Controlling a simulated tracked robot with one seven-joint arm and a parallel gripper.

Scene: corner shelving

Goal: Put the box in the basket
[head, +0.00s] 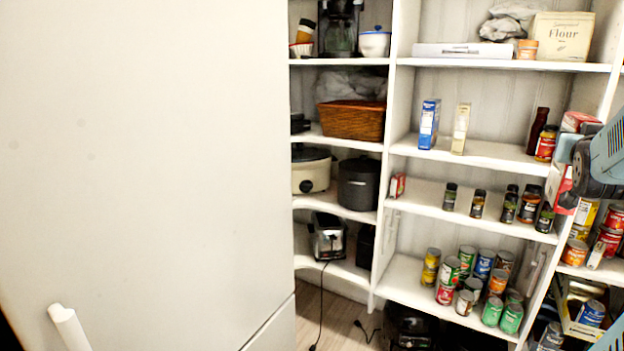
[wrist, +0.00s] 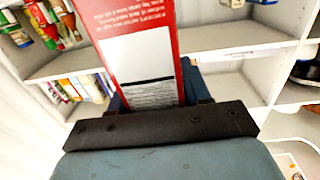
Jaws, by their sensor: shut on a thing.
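A red and white box (wrist: 135,50) with printed text fills the upper middle of the wrist view. My gripper (wrist: 155,95) is shut on it, with dark blue finger parts showing on both sides of the box. In the head view my gripper (head: 580,165) is at the right edge, in front of the right-hand shelves, with red and white parts of what looks like the same box (head: 563,190) beside it. The brown wicker basket (head: 352,121) stands on a middle shelf of the left unit, well to the left of my gripper. Clear plastic shows above its rim.
A blue box (head: 429,124) and a cream box (head: 460,129) stand on the shelf right of the basket, beyond an upright divider. Jars and several cans (head: 470,275) fill lower shelves. A large white door-like panel (head: 150,170) takes up the left.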

